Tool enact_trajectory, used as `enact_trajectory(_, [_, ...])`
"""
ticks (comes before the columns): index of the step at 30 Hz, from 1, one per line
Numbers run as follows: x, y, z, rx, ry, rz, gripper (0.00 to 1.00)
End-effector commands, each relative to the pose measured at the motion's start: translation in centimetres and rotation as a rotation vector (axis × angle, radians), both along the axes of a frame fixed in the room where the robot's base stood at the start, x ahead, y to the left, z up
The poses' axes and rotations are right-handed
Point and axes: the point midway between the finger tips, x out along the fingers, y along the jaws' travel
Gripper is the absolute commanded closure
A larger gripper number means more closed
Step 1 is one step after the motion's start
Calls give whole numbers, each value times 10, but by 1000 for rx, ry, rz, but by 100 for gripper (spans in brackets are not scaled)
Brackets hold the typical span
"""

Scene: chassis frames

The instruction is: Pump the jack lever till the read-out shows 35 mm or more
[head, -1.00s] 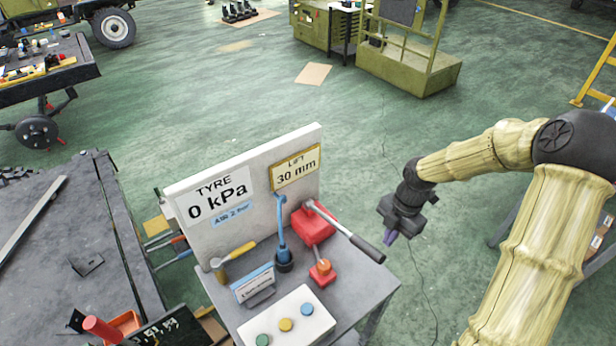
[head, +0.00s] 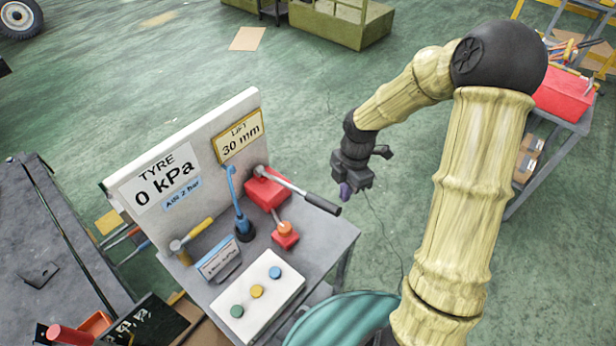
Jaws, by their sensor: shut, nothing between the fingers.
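The jack is a red block (head: 266,189) on a small grey table. Its lever (head: 300,190), a metal rod with a black grip, slopes down to the right past the table's right edge. The yellow-framed LIFT read-out (head: 239,137) on the white back panel shows 30 mm. My gripper (head: 345,190) hangs just right of the lever's black grip in the picture, pointing down. It is shut and empty. I cannot tell how far it is from the grip in depth, but a small gap shows between them.
The table (head: 325,237) also holds a blue upright tool (head: 238,205), a yellow-handled hammer (head: 190,237), a small red piece with an orange knob (head: 285,232) and a white button box (head: 262,296). A TYRE sign (head: 163,178) reads 0 kPa. A red toolbox (head: 562,95) stands on a table at right.

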Motion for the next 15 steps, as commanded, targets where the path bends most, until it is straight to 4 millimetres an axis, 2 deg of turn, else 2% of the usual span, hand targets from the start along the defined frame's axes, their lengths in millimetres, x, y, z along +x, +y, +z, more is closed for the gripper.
enact_trajectory(8, [-40, -9, 36, -108, -50, -670, 100])
enact_trajectory(15, [-74, -17, 67, -84, -115, -1300, 100])
